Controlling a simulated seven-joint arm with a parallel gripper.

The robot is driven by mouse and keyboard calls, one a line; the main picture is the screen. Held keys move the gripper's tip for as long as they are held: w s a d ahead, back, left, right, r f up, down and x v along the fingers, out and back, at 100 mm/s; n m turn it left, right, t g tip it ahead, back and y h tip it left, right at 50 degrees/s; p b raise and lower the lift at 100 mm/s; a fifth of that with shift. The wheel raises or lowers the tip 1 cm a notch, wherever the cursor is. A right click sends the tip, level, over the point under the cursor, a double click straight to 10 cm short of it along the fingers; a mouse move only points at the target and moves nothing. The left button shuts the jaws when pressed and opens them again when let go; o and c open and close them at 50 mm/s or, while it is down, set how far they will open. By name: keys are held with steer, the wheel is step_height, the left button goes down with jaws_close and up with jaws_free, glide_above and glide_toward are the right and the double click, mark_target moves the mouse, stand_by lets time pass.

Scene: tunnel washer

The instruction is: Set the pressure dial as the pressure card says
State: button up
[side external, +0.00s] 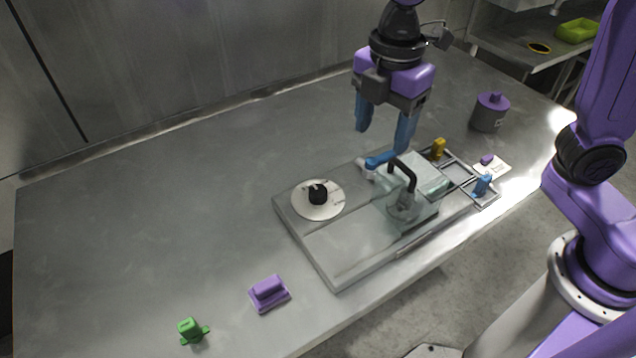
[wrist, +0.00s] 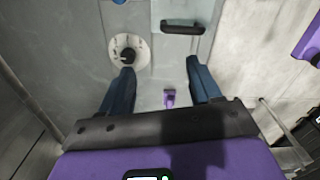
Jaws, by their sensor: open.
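The pressure dial is a white disc (side external: 333,207) with a black knob (side external: 318,193) on the left part of a grey panel. The dial (wrist: 118,60) also shows in the wrist view, left of the gap between my fingers. Its marks are too small to read. My gripper (side external: 384,135) is open and empty, above and behind the panel, to the right of the dial and clear of it. It also shows in the wrist view (wrist: 161,66). A white card (side external: 497,170) with a purple piece on it lies at the right; I cannot tell whether it is the pressure card.
A clear cover with a black handle (side external: 404,172) stands on the panel, beside a blue lever (side external: 380,159). A tray (side external: 459,171) holds yellow and blue pieces. A purple block (side external: 268,289), a green piece (side external: 191,330) and a grey canister (side external: 488,117) stand around. The table's left is free.

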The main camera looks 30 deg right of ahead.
mark_target(318, 190)
steer(key=w+a+r+n, duration=0.1)
steer(key=w+a+n, duration=0.3)
steer(key=w+a, duration=0.3)
steer(key=f, duration=1.7)
steer(key=shift+w+d, duration=0.3)
steer(key=c, duration=1)
